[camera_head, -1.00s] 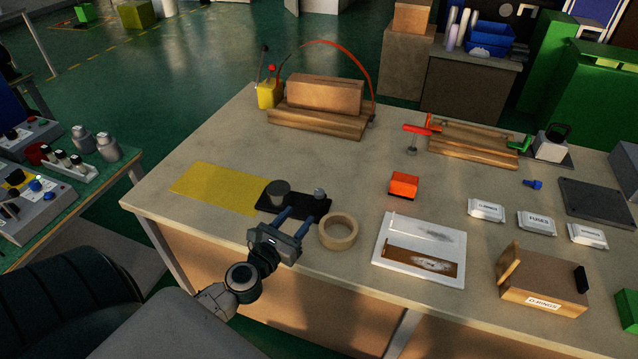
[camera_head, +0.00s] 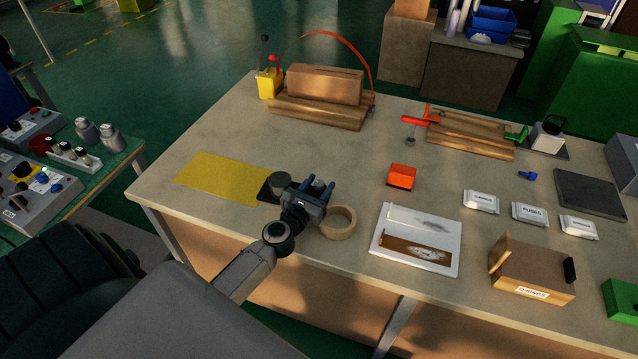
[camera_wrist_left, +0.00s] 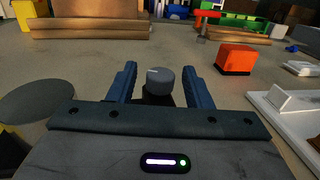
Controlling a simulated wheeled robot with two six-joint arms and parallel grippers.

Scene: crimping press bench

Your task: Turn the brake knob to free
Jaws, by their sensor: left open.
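A small grey round knob (camera_wrist_left: 160,80) stands on a dark base and shows in the left wrist view between my two blue fingers. I cannot tell whether it lies between the tips or just beyond them. My left gripper (camera_head: 318,185) is open over the dark plate (camera_head: 267,191) and touches nothing that I can see. In the head view the gripper hides the knob and much of the plate. A larger dark grey disc (camera_head: 280,181) stands at the plate's left end; it also shows in the left wrist view (camera_wrist_left: 42,99). My right gripper is out of view.
A tape roll (camera_head: 338,222) stands close to the right of my left gripper. A yellow mat (camera_head: 222,178) lies to the left. An orange block (camera_head: 402,177) and a white tray (camera_head: 455,225) are farther right. Wooden blocks (camera_head: 320,110) stand behind; the bench between is clear.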

